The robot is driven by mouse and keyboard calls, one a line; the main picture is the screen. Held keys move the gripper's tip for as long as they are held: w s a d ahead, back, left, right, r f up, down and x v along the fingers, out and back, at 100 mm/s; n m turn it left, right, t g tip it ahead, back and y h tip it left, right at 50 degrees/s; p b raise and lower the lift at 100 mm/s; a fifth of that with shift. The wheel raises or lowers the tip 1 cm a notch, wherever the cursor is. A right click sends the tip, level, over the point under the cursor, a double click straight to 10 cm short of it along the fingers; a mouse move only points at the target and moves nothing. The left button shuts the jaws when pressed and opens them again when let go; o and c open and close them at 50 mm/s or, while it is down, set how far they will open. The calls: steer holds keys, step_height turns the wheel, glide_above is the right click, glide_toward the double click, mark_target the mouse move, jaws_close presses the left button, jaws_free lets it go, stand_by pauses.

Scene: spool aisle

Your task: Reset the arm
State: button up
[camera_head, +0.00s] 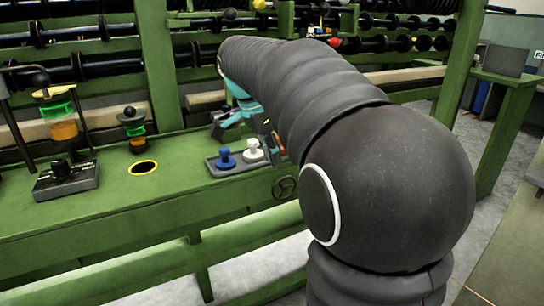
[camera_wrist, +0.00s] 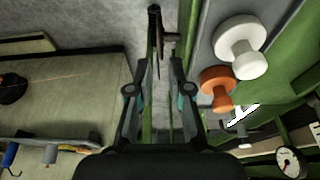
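My gripper (camera_head: 236,108) shows only in part in the head view, teal and grey behind my dark sleeved arm, above the back of the grey tray (camera_head: 213,166). In the wrist view my gripper (camera_wrist: 158,68) has its two fingers apart, with nothing held between them. A white spool (camera_wrist: 240,47) and an orange spool (camera_wrist: 217,88) stand to the right of the fingers, apart from them. In the head view a blue spool (camera_head: 226,158) and a white spool (camera_head: 253,150) stand on the tray. My arm hides the tray's right part.
A handwheel (camera_head: 285,188) sits at the bench front. Racks with dark rollers (camera_head: 75,68) stand behind. Another table (camera_wrist: 60,105) lies left in the wrist view.

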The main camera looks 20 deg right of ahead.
steer(key=s+a+f+n+t+y, duration=0.1)
steer(key=s+a+f+n+t, duration=0.1)
steer(key=s+a+f+n, duration=0.3)
steer(key=s+a+f+n+t+y, duration=0.2)
steer(key=s+a+f+n, duration=0.4)
steer(key=s+n, duration=0.6)
steer(key=s+f+t, duration=0.1)
steer(key=s, duration=0.2)
steer(key=shift+s+n, duration=0.3)
steer(key=shift+s, duration=0.1)
